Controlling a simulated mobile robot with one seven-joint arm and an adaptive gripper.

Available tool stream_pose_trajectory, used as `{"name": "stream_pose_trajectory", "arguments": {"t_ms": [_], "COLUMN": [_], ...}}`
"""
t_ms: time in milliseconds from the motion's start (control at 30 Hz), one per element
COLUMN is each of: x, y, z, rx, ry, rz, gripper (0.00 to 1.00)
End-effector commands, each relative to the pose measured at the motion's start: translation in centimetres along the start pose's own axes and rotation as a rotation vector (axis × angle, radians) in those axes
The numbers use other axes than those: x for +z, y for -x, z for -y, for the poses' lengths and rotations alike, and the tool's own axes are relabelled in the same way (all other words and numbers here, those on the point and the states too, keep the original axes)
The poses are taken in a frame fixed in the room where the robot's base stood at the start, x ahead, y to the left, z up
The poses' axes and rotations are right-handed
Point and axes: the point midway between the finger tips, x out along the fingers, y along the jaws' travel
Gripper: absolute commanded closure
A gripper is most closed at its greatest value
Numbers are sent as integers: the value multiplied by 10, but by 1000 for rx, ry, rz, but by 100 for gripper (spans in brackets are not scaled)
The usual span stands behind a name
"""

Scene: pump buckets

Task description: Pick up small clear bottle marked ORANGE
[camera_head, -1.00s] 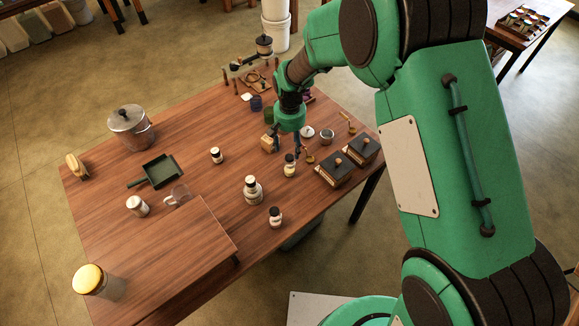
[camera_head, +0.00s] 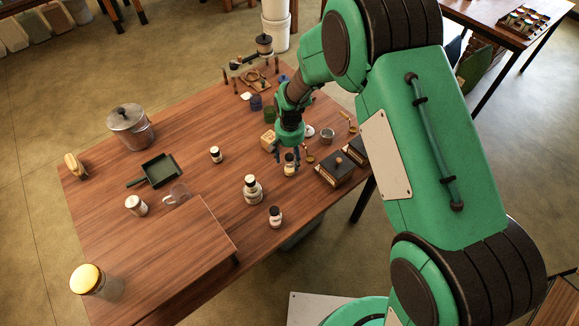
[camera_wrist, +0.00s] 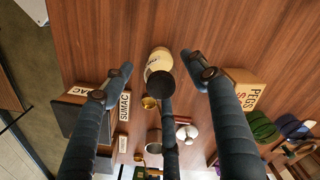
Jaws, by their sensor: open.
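A small bottle with a dark cap and a pale yellow body (camera_head: 290,170) stands on the wooden table below my gripper (camera_head: 286,160). In the wrist view the same bottle (camera_wrist: 159,62) lies between my spread fingers (camera_wrist: 157,70), with a gap on both sides. Its label carries writing that I cannot read for certain. My gripper is open and empty, fingers pointing down around the bottle's cap end. Other small dark-capped bottles stand at the front edge (camera_head: 275,216), farther left (camera_head: 215,154), and a larger one between (camera_head: 252,189). Their labels are unreadable.
Dark boxes (camera_head: 335,171) stand right of the bottle; the wrist view shows a SUMAC label (camera_wrist: 124,105). A wooden PEGS block (camera_wrist: 244,90) is on the other side. A small round pot (camera_head: 327,136) stands behind.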

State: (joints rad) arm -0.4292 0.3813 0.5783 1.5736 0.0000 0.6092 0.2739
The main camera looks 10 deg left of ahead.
Motion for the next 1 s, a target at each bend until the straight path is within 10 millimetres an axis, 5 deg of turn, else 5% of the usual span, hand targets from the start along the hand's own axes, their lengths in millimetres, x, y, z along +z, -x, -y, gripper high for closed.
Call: {"name": "stream_pose_trajectory", "arguments": {"t_ms": [467,1000], "x": [0,0], "y": [-5,-54], "z": [0,1], "rx": [0,0], "ry": [0,0], "rz": [0,0], "gripper": [42,42]}}
